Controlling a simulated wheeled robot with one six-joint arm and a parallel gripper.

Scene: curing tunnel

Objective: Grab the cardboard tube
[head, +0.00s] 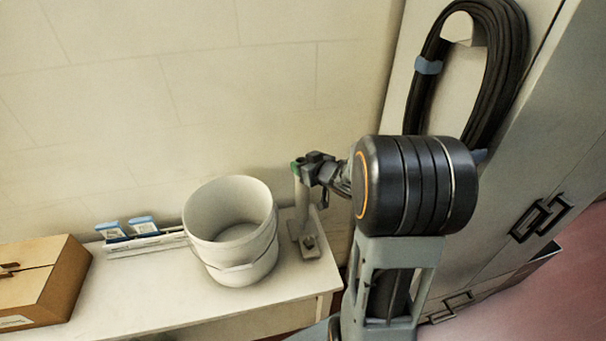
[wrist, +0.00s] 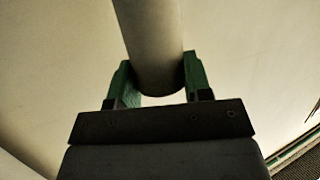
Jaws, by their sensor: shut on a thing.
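The cardboard tube (head: 302,198) is a pale grey-beige cylinder, standing roughly upright near the right end of the white table. My gripper (head: 300,168) meets it near its top, coming from the right. In the wrist view the tube (wrist: 152,40) runs up out of the picture. The green fingers of my gripper (wrist: 158,82) are on both sides of it, shut on it. The tube's lower end meets a small grey plate-like base (head: 312,243) in the head view; I cannot tell whether it touches it.
A white bucket (head: 232,265) stands just left of the tube. Blue-and-white packets (head: 127,229) sit further left, and a cardboard box (head: 40,280) is at the far left. A cabinet (head: 500,200) with a coiled black cable (head: 495,75) is at right. The wall is close behind.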

